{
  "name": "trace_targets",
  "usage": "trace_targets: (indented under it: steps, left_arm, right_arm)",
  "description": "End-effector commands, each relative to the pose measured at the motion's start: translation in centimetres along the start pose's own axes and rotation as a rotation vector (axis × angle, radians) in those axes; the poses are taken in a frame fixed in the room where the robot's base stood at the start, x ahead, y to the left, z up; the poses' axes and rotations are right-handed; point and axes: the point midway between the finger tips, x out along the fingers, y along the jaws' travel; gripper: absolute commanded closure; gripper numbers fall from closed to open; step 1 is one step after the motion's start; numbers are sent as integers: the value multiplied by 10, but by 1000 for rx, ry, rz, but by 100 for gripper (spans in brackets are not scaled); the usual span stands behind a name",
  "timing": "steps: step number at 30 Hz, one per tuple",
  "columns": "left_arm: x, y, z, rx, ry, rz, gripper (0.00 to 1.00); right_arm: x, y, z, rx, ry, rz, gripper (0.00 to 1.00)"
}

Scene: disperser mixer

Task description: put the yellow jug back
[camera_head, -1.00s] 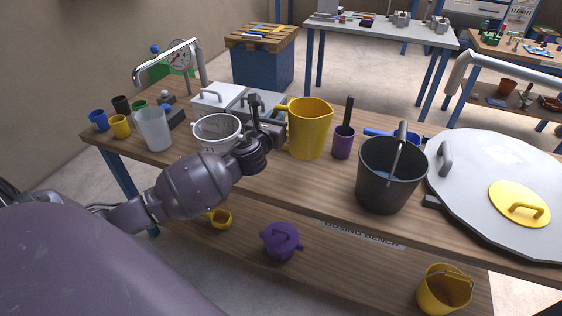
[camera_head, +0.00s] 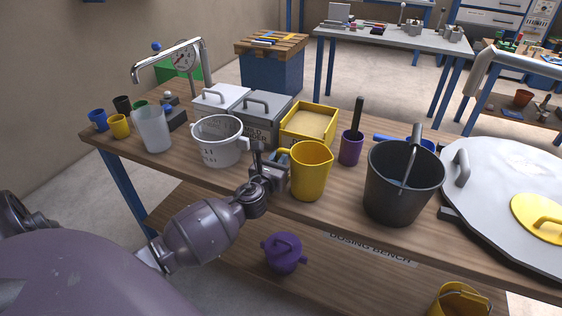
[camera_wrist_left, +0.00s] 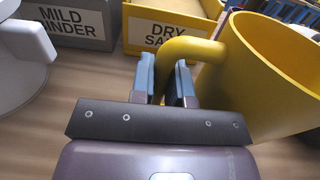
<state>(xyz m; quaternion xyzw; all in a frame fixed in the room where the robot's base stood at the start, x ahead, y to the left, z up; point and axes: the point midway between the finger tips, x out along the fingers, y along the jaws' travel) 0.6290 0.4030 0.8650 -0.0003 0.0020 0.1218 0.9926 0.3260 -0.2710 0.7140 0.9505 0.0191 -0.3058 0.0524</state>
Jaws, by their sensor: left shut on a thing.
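The yellow jug (camera_head: 311,171) is upright over the front part of the dosing bench, its handle turned to the left. My left gripper (camera_head: 278,165) is shut on that handle. In the left wrist view the gripper's fingers (camera_wrist_left: 165,82) close on the handle, and the jug (camera_wrist_left: 270,75) fills the right side. I cannot tell whether the jug's base touches the bench. Right behind the jug is a yellow bin of sand-coloured material (camera_head: 309,122), labelled as dry sand. My right gripper is not in view.
A purple cup (camera_head: 351,148) and a black bucket (camera_head: 403,185) stand right of the jug. The bench's front edge is close.

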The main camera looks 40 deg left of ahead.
Motion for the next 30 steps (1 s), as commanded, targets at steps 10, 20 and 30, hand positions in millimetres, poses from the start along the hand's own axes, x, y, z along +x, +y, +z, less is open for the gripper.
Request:
trace_targets:
  steps: [10,20,30]
  left_arm:
    - [0,0,-1,0,-2,0,100]
    - [0,0,-1,0,-3,0,59]
    - [-7,0,3,-1,-2,0,59]
  right_arm:
    - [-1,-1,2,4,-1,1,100]
    - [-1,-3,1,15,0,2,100]
    - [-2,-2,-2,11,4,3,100]
